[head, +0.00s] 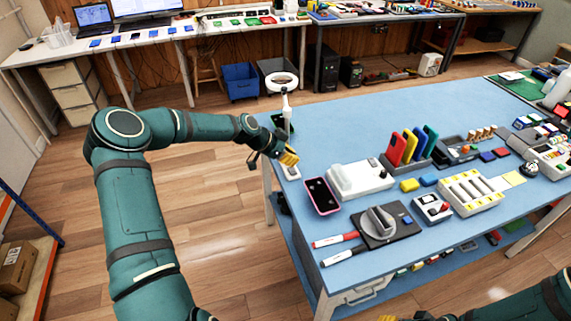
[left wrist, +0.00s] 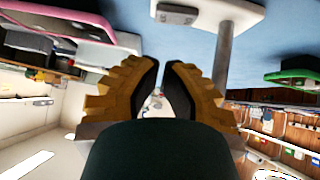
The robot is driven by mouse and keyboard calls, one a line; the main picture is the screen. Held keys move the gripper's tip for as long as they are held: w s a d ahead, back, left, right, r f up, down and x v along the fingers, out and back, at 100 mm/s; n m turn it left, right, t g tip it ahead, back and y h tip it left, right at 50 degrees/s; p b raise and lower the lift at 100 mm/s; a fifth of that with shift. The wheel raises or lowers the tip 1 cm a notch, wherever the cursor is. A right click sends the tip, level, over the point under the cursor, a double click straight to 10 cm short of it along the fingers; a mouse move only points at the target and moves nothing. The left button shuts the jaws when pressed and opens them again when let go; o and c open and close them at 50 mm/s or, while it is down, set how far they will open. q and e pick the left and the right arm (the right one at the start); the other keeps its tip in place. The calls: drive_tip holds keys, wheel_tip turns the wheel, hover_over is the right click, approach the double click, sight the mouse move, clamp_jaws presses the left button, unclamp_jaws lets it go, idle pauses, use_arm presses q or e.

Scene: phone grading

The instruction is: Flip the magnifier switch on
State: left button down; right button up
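The magnifier shows in the head view as a white ring head (head: 282,82) on an upright stem at the table's left edge. Its white base (head: 293,172) is partly hidden by my left gripper. My right gripper (head: 388,318) is mostly cut off at the bottom edge.
A pink-framed phone (head: 322,196) and a white device (head: 358,180) are right of the magnifier base. A green-edged item (head: 284,122) is by the stem. Two markers (head: 336,240) and a dark stand (head: 385,226) lie nearer. Blue tabletop (head: 340,130) is clear behind.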

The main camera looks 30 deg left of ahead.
use_arm(q)
drive_tip(key=p+v, duration=0.1)
drive_tip(key=v, duration=0.8)
drive_tip(key=shift+a, duration=0.25)
drive_tip(key=shift+r, duration=0.15)
